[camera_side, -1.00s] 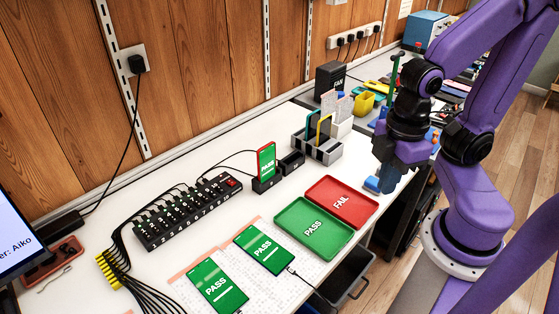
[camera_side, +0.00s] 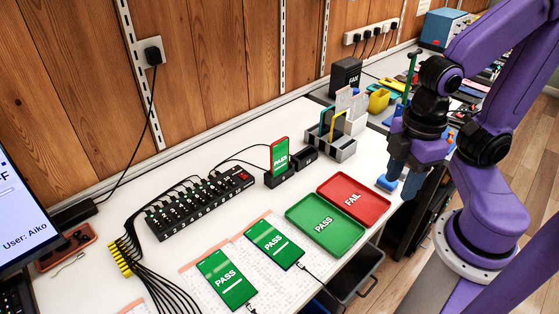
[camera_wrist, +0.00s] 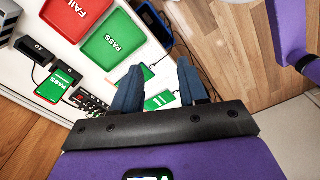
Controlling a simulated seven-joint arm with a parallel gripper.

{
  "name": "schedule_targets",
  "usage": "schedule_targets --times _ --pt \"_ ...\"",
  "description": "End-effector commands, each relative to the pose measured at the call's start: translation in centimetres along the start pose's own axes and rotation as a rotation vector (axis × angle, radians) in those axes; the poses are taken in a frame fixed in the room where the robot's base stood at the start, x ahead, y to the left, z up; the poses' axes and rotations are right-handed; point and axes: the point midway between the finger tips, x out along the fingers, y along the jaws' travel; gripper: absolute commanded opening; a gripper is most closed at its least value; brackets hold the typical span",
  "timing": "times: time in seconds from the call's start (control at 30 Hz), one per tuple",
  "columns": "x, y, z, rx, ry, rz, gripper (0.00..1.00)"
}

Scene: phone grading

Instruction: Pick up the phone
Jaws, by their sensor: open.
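Several phones with green PASS screens are in view. One phone (camera_side: 280,155) stands upright in a black dock. Two more lie flat on printed sheets at the table's front, a nearer-left phone (camera_side: 227,278) and a phone (camera_side: 274,244) to its right. In the wrist view the docked phone (camera_wrist: 54,86) is at left, and a flat phone (camera_wrist: 160,100) shows partly between the fingers. My gripper (camera_side: 398,185) is open and empty, raised near the table's right front edge, beyond the trays and apart from every phone. The wrist view also shows my gripper's blue fingers (camera_wrist: 160,80) spread.
A green PASS tray (camera_side: 325,224) and a red FAIL tray (camera_side: 353,199) lie empty between the phones and my gripper. A black multi-port hub (camera_side: 200,203) with cables is at left. A grey rack (camera_side: 341,147) stands behind the trays.

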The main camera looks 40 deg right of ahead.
Motion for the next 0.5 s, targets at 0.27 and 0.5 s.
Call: schedule_targets --times 0.27,0.5 --pt "-0.5 1.6 -2.3 0.165 -0.004 0.009 0.43" --pt "-1.3 6.8 -7.8 0.616 -0.009 0.034 0.43"
